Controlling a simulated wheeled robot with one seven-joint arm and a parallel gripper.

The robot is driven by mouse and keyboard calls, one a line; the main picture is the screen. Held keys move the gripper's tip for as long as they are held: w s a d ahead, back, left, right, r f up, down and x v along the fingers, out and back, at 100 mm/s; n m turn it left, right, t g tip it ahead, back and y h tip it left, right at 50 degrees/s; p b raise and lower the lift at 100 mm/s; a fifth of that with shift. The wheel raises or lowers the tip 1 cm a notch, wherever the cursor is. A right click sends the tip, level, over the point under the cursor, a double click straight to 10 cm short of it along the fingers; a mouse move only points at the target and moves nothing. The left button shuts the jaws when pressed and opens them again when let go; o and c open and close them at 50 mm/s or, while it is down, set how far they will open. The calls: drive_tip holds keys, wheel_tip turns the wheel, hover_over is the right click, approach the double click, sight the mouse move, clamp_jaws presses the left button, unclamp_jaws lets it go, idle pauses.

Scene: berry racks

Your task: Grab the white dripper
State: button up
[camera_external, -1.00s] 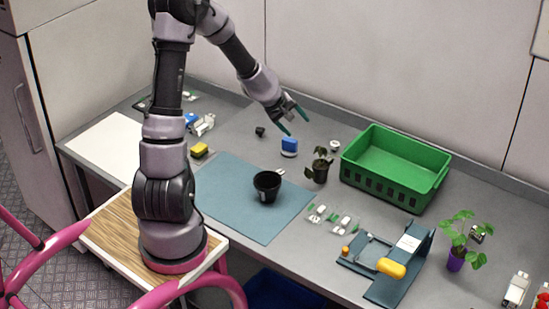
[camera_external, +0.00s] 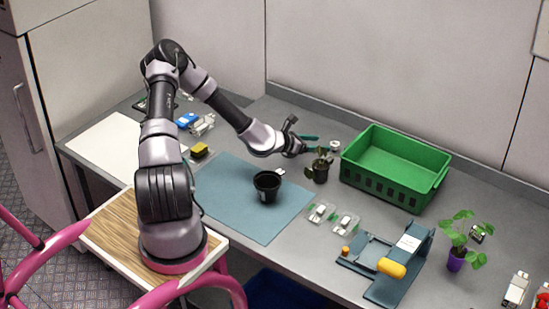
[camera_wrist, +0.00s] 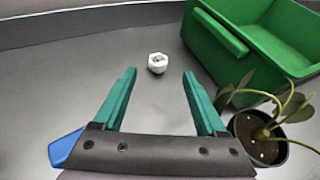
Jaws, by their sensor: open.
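A small white piece, likely the white dripper (camera_wrist: 157,63), lies on the grey bench beyond my fingertips in the wrist view. In the external view the same white piece (camera_external: 334,147) is by the near left corner of the green crate. My gripper (camera_wrist: 160,85) is open and empty, its two teal fingers pointing toward the white piece, with bench showing between them. In the external view my gripper (camera_external: 312,144) is low over the bench, just left of the white piece and apart from it.
A green crate (camera_wrist: 215,43) stands right of the white piece. A potted plant (camera_wrist: 262,140) is close to my right finger. A blue object (camera_wrist: 65,148) is partly hidden at my gripper's left. A black pot (camera_external: 267,187) stands on the blue mat (camera_external: 235,210).

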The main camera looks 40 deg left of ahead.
sight(334, 144)
drive_tip(key=x, duration=0.9)
drive_tip(key=shift+a, duration=0.2)
clamp_jaws()
